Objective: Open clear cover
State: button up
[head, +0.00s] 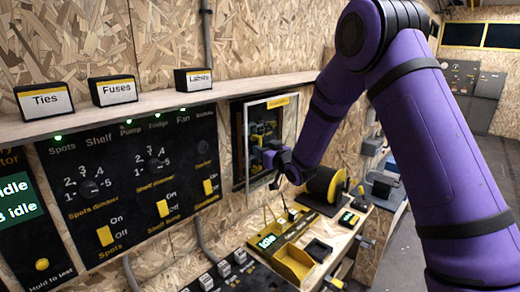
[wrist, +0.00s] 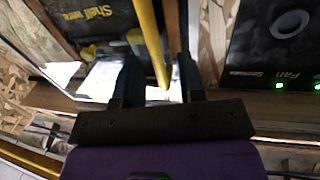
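The clear cover (head: 296,118) is a see-through pane in a pale frame, over a dark recessed panel on the chipboard wall in the head view. I cannot tell how far it stands from the panel. My gripper (wrist: 160,68) is at the cover's lower part, with its purple wrist in front of it in the head view. In the wrist view its two dark fingers are apart. A slim yellow bar (wrist: 148,32) runs between them, with gaps beside it. I cannot tell whether the bar belongs to the cover.
A black switch panel (head: 130,170) with dials and yellow switches is left of the cover. A shelf (head: 150,118) with label boxes runs above it. Below the cover, a bench holds a cable reel (head: 322,186) and a yellow tray (head: 290,265). Open floor lies at the right.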

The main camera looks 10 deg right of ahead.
jog(key=shift+x, duration=0.9)
grip_shut()
jog(key=shift+w, duration=0.1)
jog(key=w+d, duration=0.8)
jog(key=d, duration=0.3)
jog(key=w+d, duration=0.9)
jog(key=d, duration=0.3)
jog(key=shift+d, duration=0.3)
jog(key=shift+w, duration=0.1)
grip_release()
jog(key=v, duration=1)
jog(key=shift+s, duration=0.4)
